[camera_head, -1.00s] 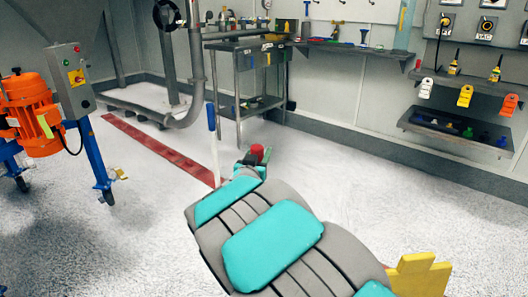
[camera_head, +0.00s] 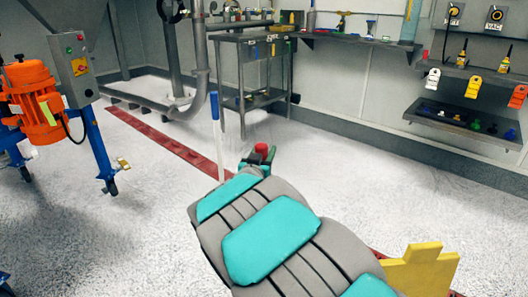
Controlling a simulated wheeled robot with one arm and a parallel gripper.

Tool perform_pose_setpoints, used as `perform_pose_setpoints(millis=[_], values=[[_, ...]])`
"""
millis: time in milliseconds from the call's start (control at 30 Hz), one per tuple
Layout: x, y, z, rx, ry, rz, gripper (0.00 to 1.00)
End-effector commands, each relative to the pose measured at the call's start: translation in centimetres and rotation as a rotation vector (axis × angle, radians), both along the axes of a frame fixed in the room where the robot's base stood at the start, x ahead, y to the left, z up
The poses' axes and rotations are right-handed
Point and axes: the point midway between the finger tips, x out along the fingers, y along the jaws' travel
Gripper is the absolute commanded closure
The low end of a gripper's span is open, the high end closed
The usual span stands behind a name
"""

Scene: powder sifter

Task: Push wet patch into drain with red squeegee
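A pole with a blue grip (camera_head: 215,105) and a pale shaft stands nearly upright left of my arm's far end; its foot is hidden or lost against the floor. I see no squeegee head, so I cannot tell whether this is the red squeegee. A long red strip (camera_head: 160,140), perhaps the drain, runs along the floor and passes behind my arm. No wet patch stands out clearly on the speckled pale floor. My gripper (camera_head: 258,160) is small and partly hidden at the far end of my grey and teal arm, by a red rounded part. Its fingers are unclear.
A steel table (camera_head: 245,65) stands against the back wall. An orange motor unit (camera_head: 38,105) on a blue wheeled frame is at left. A dark shelf (camera_head: 460,125) is on the right wall. A yellow piece (camera_head: 420,272) is at lower right.

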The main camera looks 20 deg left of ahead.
Motion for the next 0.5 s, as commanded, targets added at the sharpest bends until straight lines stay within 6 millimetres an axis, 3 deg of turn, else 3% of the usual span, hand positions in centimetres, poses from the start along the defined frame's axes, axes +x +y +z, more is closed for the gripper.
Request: perform_pose_setpoints(millis=[500], values=[[0.01,0.02,-0.52,0.001,-0.003,0.0,1.0]])
